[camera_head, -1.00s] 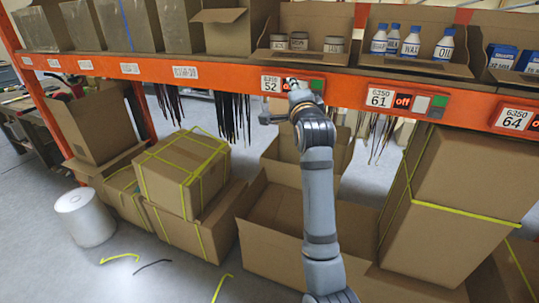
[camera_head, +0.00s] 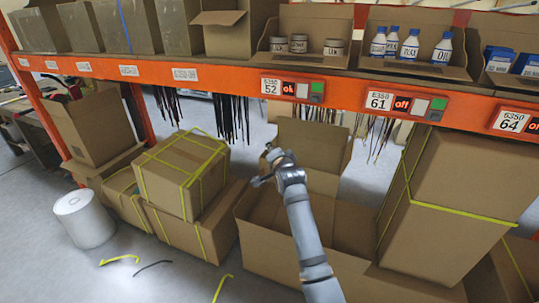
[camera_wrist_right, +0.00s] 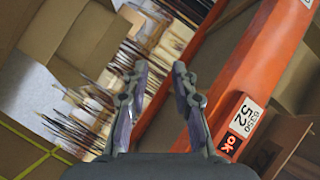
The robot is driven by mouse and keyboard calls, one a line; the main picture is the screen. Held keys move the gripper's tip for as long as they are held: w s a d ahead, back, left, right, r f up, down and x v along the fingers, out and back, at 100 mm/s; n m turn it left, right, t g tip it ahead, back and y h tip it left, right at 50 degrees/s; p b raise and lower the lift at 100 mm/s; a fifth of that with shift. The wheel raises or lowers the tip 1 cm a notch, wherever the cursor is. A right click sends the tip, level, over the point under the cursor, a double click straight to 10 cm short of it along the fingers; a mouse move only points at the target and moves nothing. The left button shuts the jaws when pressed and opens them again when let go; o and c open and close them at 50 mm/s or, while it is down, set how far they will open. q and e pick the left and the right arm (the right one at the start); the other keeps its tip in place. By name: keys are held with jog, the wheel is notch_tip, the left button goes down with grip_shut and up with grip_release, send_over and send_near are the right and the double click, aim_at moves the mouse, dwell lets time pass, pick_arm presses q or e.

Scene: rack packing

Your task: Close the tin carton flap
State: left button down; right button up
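The tin carton (camera_head: 319,17) stands open on the shelf above the 52 label, with its brown inside wall showing. Several pale tins with dark labels (camera_head: 299,44) stand inside it. My right gripper (camera_head: 268,163) is below the shelf beam, in front of the lower open boxes, apart from the carton. In the right wrist view its two fingers (camera_wrist_right: 160,80) are spread with nothing between them. My left gripper is not in view.
The orange shelf beam (camera_head: 220,77) carries the 52 panel (camera_head: 292,87) with a lit "ok", and the 61 panel (camera_head: 406,103) with "off". A bottle carton (camera_head: 400,17) stands to the right. Large open boxes (camera_head: 265,205) and strapped boxes (camera_head: 180,175) fill the floor below.

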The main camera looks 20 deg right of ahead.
jog(key=shift+a+f, duration=0.1)
jog(key=shift+f, duration=0.7)
jog(key=shift+f, duration=0.1)
